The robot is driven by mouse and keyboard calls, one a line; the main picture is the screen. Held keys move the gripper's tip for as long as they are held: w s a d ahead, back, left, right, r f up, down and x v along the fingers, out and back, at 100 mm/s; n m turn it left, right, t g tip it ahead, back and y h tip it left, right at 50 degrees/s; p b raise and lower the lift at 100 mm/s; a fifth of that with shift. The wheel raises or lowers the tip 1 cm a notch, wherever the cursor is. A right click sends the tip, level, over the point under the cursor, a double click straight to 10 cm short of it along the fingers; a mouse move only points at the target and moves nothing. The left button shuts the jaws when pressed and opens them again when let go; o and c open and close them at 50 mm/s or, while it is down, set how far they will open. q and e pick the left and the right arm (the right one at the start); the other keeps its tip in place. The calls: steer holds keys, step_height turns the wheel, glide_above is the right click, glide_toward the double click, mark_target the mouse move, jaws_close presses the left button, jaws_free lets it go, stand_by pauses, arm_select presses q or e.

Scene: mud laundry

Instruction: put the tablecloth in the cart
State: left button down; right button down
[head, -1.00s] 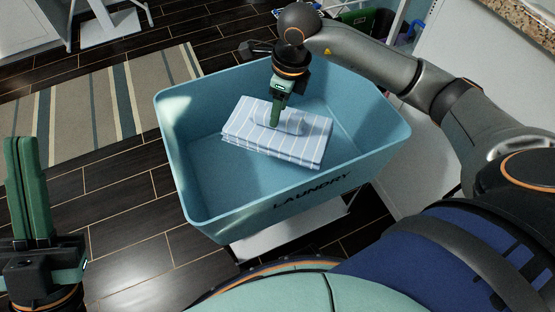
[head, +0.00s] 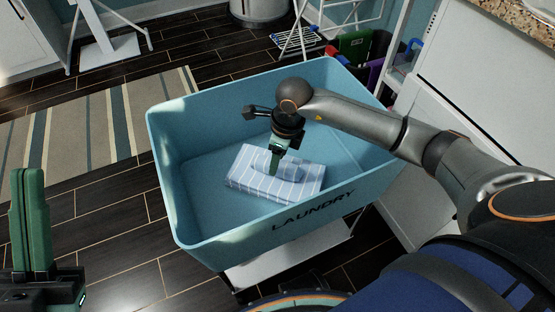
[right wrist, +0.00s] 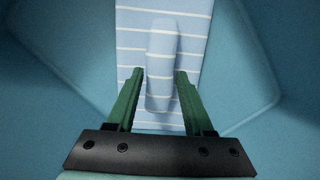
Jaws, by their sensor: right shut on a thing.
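The tablecloth (head: 247,178) is a folded, light blue cloth with white stripes, inside the blue laundry cart (head: 215,228). It lies low in the cart; I cannot tell whether it touches the floor. My right gripper (head: 273,168) reaches down into the cart and is shut on a raised fold of the tablecloth. In the right wrist view, the green fingers of that gripper (right wrist: 160,92) flank the fold of the tablecloth (right wrist: 190,50). My left gripper (head: 28,175) stands upright outside the cart, its fingers together and empty.
A striped rug (head: 95,125) lies on the dark tiled floor left of the cart. A white appliance (head: 475,80) stands at the right. A drying rack (head: 300,38) and a metal bin (head: 257,10) are behind the cart. The cart floor left of the cloth is clear.

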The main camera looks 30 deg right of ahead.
steer(key=shift+r, duration=0.1)
steer(key=shift+c, duration=1.4)
jaws_free()
